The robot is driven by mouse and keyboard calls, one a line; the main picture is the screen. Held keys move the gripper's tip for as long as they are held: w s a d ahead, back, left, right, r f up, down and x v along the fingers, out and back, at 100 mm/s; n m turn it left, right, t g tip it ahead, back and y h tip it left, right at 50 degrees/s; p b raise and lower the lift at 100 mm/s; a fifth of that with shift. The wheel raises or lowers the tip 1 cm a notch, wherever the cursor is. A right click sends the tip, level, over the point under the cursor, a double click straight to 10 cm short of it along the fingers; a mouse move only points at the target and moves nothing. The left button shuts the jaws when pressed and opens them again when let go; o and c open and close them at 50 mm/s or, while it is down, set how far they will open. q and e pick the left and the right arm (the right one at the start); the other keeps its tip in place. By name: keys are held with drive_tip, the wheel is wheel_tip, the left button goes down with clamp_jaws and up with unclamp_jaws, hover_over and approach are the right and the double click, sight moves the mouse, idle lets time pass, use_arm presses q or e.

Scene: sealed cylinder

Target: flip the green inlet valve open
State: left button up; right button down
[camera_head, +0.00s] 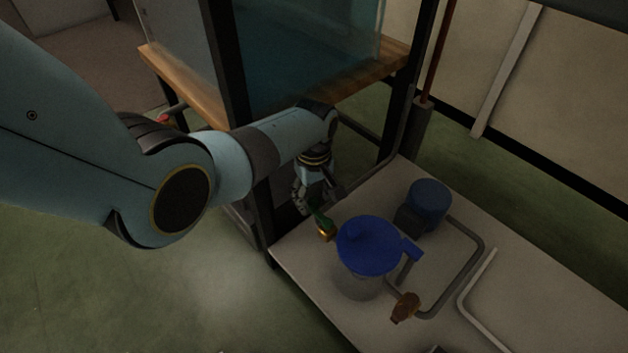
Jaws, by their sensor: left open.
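The green inlet valve (321,217) is a small green handle above a brass fitting (327,234), at the left edge of the pale table. My left gripper (311,205) reaches down over it from behind, with its fingers open on either side of the green handle. I cannot tell whether a finger touches the handle. The fingers and the dim light hide part of it. My right gripper is not in view.
A blue-lidded cylinder (368,246) stands right beside the valve. A blue pump (428,200), grey pipes (470,262) and a brown fitting (405,308) lie to its right. A glass tank (305,50) on a wooden shelf stands behind.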

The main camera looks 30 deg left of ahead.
sight(314, 201)
use_arm(q)
wheel_tip(314, 201, up, 11)
drive_tip(key=shift+r, duration=0.15)
idle(0.5)
